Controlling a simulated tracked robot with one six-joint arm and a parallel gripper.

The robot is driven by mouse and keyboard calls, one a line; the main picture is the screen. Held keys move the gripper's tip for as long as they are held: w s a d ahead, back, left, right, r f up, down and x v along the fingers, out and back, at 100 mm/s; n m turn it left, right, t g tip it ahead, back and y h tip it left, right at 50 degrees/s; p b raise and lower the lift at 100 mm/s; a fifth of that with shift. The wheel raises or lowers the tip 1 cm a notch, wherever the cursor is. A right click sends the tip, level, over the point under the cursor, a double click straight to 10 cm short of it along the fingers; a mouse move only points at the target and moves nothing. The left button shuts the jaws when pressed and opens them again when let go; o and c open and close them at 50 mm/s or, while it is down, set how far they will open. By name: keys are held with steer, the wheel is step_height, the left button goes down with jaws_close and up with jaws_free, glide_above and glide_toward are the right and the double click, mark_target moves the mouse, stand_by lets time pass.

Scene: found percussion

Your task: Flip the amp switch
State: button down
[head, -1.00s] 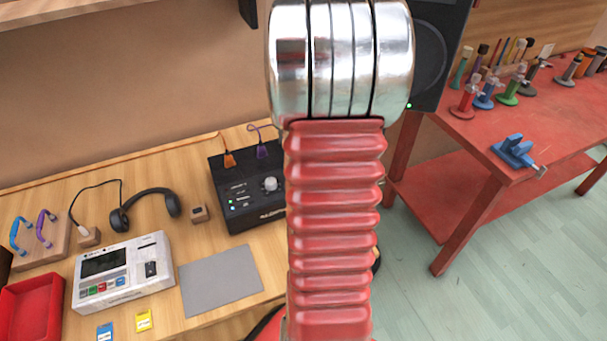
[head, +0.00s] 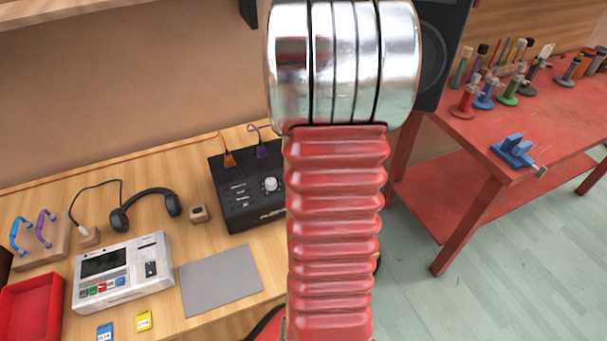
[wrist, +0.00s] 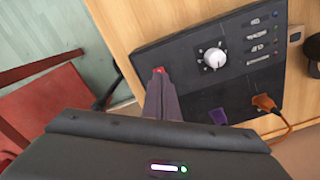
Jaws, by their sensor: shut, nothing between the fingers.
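The black amp box (head: 232,192) stands on the wooden bench in the head view, its right part hidden behind my arm. In the wrist view the amp panel (wrist: 190,75) has a white knob, several sliders and a small red switch (wrist: 158,70) near one edge. My gripper (wrist: 160,80) is shut and empty, its fingertips right at the red switch. They partly cover it, so its tilt and any contact are hard to tell. No lit lamp shows on the amp in the head view. My gripper is hidden there.
An orange plug (wrist: 265,103) and a purple plug (wrist: 218,116) sit in the panel near my gripper. A black speaker (head: 434,50) stands behind my arm. Headphones (head: 146,205), a white device (head: 122,272) and a grey mat (head: 220,280) lie left and front of the amp.

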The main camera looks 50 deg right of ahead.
steer(key=shift+r, duration=2.25)
steer(key=shift+f, duration=0.3)
steer(key=shift+s+a+f+n, duration=0.2)
steer(key=shift+s+a+n, duration=0.1)
steer(key=shift+a, duration=0.25)
steer(key=shift+s+a+f+n, duration=0.2)
steer(key=shift+s+a, duration=0.1)
steer(key=shift+a, duration=0.2)
steer(key=a+r+n+t, duration=0.2)
steer(key=a+r+n, duration=0.1)
steer(key=a, duration=0.8)
steer(key=a+r+n+t, duration=0.1)
steer(key=a+r+n, duration=0.2)
steer(key=a, duration=0.9)
steer(key=s+a+r+n+t, duration=0.1)
steer(key=a+r+n, duration=0.3)
steer(key=a, duration=0.7)
steer(key=shift+a+n+t, duration=0.35)
steer(key=shift+n+t, duration=0.25)
steer(key=shift+t, duration=0.2)
steer(key=shift+s, duration=0.1)
